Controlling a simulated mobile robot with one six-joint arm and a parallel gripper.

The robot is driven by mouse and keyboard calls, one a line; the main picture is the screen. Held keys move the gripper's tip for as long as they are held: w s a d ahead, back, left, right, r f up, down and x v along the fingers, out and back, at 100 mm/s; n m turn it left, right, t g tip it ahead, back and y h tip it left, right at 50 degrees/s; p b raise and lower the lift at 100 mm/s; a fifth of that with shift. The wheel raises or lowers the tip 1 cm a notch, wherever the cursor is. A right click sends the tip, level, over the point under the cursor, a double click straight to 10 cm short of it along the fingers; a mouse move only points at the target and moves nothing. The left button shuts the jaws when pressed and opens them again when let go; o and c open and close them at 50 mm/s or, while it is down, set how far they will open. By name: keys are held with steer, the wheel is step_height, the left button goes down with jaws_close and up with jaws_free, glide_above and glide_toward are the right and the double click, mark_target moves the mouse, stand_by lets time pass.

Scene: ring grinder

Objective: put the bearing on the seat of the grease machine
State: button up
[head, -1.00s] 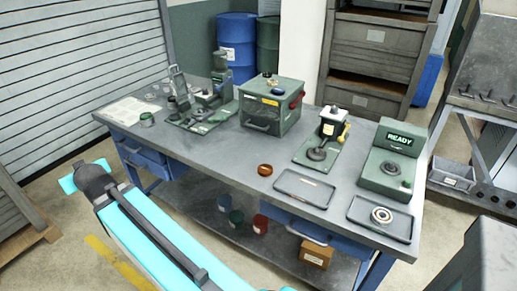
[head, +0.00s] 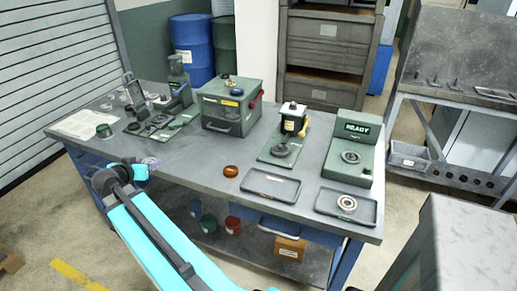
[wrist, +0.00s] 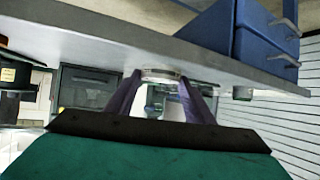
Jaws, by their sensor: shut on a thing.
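My gripper (wrist: 160,95) is shut on a pale metal ring, the bearing (wrist: 160,74), held between the purple fingertips. In the head view, my gripper (head: 150,162) is small, at the front edge of the bench on the left. The held bearing is hard to make out there. A green stand with a black and white head and a yellow handle (head: 293,120) looks like the grease machine. A dark round seat (head: 281,150) is on its base plate. My gripper is well to the left of it.
The grey bench (head: 215,160) also bears a green box (head: 230,105), a READY machine (head: 357,140) and a brown ring (head: 231,171). An empty tray (head: 270,186) and a tray with another bearing (head: 347,203) lie at the front right.

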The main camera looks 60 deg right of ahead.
steer(key=s+d+m+g, duration=0.2)
steer(key=s+d, duration=0.2)
steer(key=s+d+r+m+g, duration=0.1)
steer(key=s+d+m+g, duration=0.2)
steer(key=s+d, duration=0.1)
steer(key=s+d+m+g, duration=0.2)
steer(key=s+d+g, duration=0.1)
steer(key=s+d, duration=0.1)
steer(key=shift+s+d+r+m+h, duration=0.3)
steer(key=shift+s+d+m+h, duration=0.05)
steer(key=shift+d+m+h, duration=0.05)
steer(key=s+d+r+m+g+y, duration=0.2)
steer(key=s+d+m+g, duration=0.1)
steer(key=s, duration=0.4)
steer(key=s+d+r+m+g+y, duration=0.2)
steer(key=s+d+m+g, duration=0.1)
steer(key=s, duration=0.4)
steer(key=shift+s+d+m+g+y+p, duration=0.3)
steer(key=shift+s+d+m+p, duration=0.1)
steer(key=shift+m, duration=0.3)
steer(key=p, duration=0.5)
glide_above(276, 149)
steer(key=shift+w+a+f, duration=0.1)
steer(key=shift+w+f, duration=0.05)
steer(key=shift+f, duration=0.55)
steer(key=shift+f, duration=0.1)
steer(key=shift+f+p, duration=0.95)
steer(key=shift+f, duration=0.7)
